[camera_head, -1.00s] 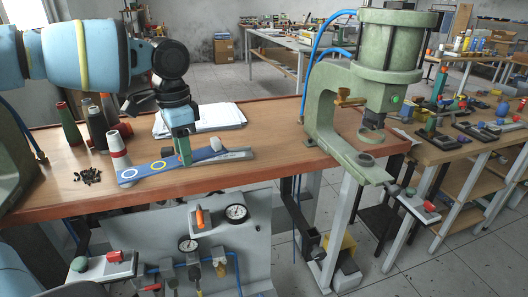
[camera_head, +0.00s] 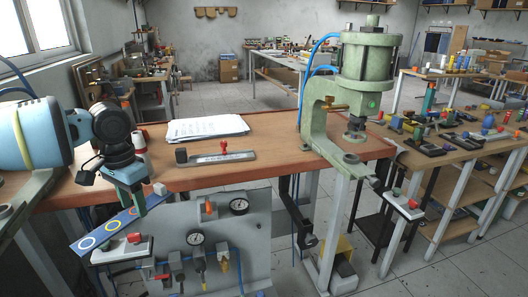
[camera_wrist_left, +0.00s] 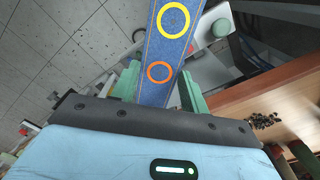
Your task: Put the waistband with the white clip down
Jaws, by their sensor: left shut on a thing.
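The blue denim waistband (camera_head: 120,221) is a flat strip with coloured rings, a yellow one and an orange one plain in the left wrist view (camera_wrist_left: 160,72). A small whitish piece (camera_head: 160,188), perhaps the white clip, shows at its right end. My left gripper (camera_head: 141,207) is shut on the strip near that end. It holds the strip tilted, right end higher, in front of the table's front edge. In the left wrist view the strip passes between the green fingers (camera_wrist_left: 158,88). My right gripper is not in view.
A button box (camera_head: 122,251) is close below the strip.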

